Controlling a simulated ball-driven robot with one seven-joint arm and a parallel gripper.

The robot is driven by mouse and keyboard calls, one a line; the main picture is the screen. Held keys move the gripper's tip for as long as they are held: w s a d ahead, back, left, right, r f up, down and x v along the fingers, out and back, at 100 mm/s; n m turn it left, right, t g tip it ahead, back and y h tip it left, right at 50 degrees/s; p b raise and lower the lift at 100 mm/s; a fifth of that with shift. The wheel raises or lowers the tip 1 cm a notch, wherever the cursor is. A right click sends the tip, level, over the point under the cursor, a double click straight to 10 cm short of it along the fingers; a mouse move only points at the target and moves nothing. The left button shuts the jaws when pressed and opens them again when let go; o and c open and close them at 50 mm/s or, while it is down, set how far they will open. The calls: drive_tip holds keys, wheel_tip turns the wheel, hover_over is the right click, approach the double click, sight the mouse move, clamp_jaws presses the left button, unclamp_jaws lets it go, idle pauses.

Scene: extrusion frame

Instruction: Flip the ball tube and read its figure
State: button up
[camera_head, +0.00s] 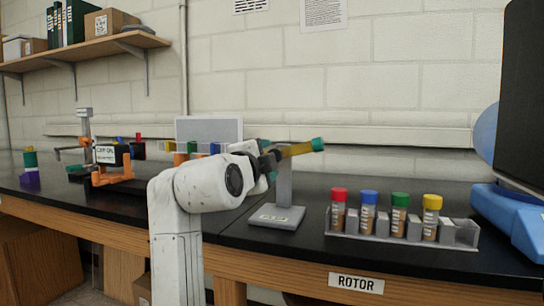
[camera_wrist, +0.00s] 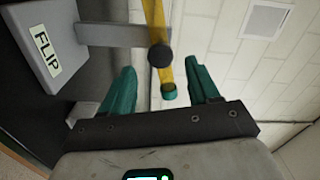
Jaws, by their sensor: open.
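The ball tube (camera_head: 297,150) is a thin yellow tube with a green end cap, tilted slightly up to the right on a grey stand (camera_head: 278,216). In the wrist view the tube (camera_wrist: 155,15) crosses a dark round pivot, and its green-capped end lies between the fingers. The stand's base (camera_wrist: 40,45) carries a FLIP label there. My gripper (camera_wrist: 163,80) is open, its two teal fingers apart on either side of the capped end, with gaps on both sides. In the head view my gripper (camera_head: 268,160) partly hides the tube's left part. No figure is legible on the tube.
A grey rack (camera_head: 400,238) with several coloured-capped tubes stands right of the stand, above a ROTOR label (camera_head: 356,283). A blue device (camera_head: 510,215) is at the far right. Orange holders (camera_head: 112,175) stand at left. Black bench top between stand and rack is clear.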

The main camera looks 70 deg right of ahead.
sight(278, 154)
drive_tip(key=shift+s+a, duration=0.2)
drive_tip(key=shift+a, duration=2.05)
drive_tip(key=shift+o, duration=0.2)
drive_tip(key=d+n+p, duration=0.9)
drive_tip(key=n+p, duration=0.5)
drive_tip(key=p, duration=1.1)
drive_tip(key=shift+w+d+r+n, duration=0.15)
drive_tip(key=shift+w+r+n, duration=0.05)
drive_tip(key=shift+w+n, duration=0.2)
